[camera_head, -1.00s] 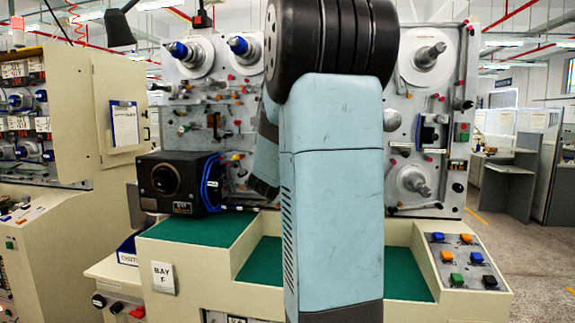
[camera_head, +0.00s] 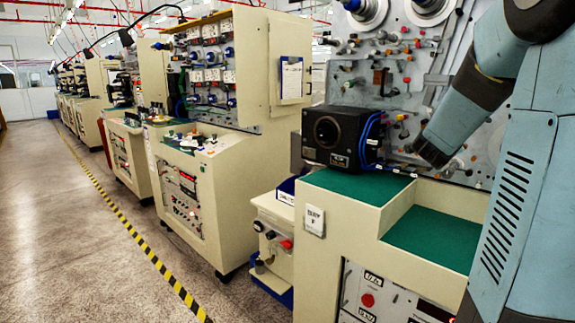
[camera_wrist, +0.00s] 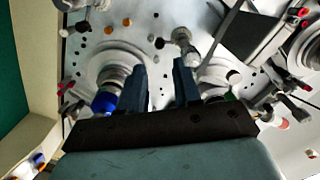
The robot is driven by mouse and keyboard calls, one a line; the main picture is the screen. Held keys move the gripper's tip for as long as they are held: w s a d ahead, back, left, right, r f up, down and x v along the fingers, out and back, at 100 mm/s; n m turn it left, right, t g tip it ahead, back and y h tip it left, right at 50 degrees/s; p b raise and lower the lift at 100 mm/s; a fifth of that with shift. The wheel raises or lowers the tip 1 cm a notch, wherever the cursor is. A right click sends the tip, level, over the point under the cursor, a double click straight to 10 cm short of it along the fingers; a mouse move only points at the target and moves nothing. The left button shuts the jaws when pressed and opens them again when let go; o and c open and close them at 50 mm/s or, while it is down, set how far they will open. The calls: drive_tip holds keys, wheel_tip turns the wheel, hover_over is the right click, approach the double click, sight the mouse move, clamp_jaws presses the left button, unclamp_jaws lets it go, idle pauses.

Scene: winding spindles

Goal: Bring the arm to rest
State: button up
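My arm (camera_head: 520,190) fills the right side of the head view, in pale blue with dark joints, in front of the winding machine's grey panel (camera_head: 400,85). Beyond the fingers is a panel (camera_wrist: 145,28) with spindles, pegs and a blue-collared spindle (camera_wrist: 106,100). Whether the fingers touch anything there cannot be told.
A black box (camera_head: 340,136) with blue cables sits on the green-topped bench (camera_head: 355,187). Other cream machines (camera_head: 190,185) line up to the left. A yellow-black floor stripe (camera_head: 130,235) borders an open aisle (camera_head: 60,230) at far left.

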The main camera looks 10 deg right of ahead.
drive_tip(key=s+a+f+n+y, duration=0.1)
drive_tip(key=s+a+n+y, duration=0.1)
drive_tip(key=a+n+y, duration=0.35)
drive_tip(key=s+a+n+y, duration=0.2)
drive_tip(key=a, duration=0.7)
drive_tip(key=s+a+f+n+y, duration=0.1)
drive_tip(key=s+a+n+y, duration=0.25)
drive_tip(key=a, duration=0.35)
drive_tip(key=s+a+f+n+g, duration=0.2)
drive_tip(key=s+a+n, duration=0.1)
drive_tip(key=s, duration=0.4)
drive_tip(key=s+a+f+n+g+y, duration=0.1)
drive_tip(key=s+a+f+n+g, duration=0.1)
drive_tip(key=s, duration=0.5)
drive_tip(key=s+a+f+n+g, duration=0.2)
drive_tip(key=s+a+f+n, duration=0.1)
drive_tip(key=s, duration=0.3)
drive_tip(key=shift+s+a+n+y, duration=0.4)
drive_tip(key=shift+a+n, duration=0.1)
drive_tip(key=shift+n, duration=0.1)
